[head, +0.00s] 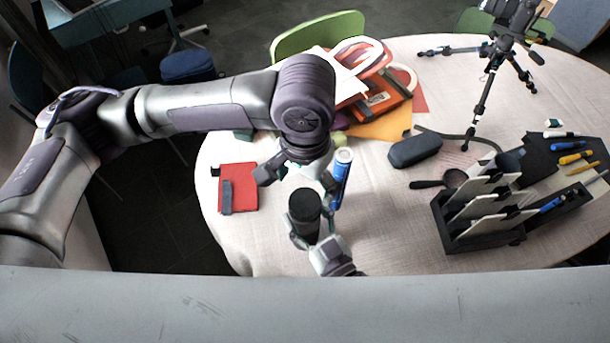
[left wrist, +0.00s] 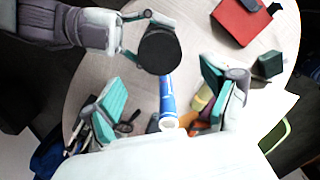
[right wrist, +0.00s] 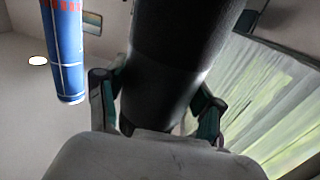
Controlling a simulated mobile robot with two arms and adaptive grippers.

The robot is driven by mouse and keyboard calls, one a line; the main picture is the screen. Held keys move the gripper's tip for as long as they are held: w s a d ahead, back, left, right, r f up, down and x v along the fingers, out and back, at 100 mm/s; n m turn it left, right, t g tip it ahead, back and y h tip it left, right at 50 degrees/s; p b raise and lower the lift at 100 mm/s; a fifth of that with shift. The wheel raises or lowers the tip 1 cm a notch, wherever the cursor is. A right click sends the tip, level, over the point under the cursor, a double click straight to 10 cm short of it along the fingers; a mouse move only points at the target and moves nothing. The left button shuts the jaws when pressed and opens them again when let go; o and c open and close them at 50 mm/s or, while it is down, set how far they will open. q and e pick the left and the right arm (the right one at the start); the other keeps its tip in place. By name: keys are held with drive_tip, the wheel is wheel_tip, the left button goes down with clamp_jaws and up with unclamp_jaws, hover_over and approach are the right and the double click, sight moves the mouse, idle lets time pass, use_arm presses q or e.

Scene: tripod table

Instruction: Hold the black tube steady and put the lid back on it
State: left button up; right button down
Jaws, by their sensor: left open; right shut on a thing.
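The black tube (head: 304,222) stands upright near the table's front edge. My right gripper (head: 317,241) is shut around it; in the right wrist view its fingers press both sides of the tube (right wrist: 168,70). My left gripper (head: 297,177) is open and empty, just above and behind the tube's top. In the left wrist view the tube's round dark top (left wrist: 160,52) lies beyond the open fingers (left wrist: 162,82). The top looks flat and black; I cannot tell whether this is the lid. No separate lid shows.
A blue cylinder (head: 341,180) with a pale end is close beside the black tube, on its right. A red notebook (head: 239,187) lies left. A dark case (head: 415,150), black organiser (head: 466,236) and small tripod (head: 487,85) occupy the right side. Bags and papers (head: 378,95) lie behind.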

sight(305, 201)
use_arm(q)
wheel_tip(305, 201, down, 7)
drive_tip(key=shift+r, duration=0.1)
idle(0.4)
drive_tip(key=c, duration=1.2)
drive_tip(key=o, duration=1.4)
drive_tip(key=shift+c, duration=0.2)
wheel_tip(305, 201, up, 12)
use_arm(e)
drive_tip(key=shift+c, duration=0.4)
unclamp_jaws()
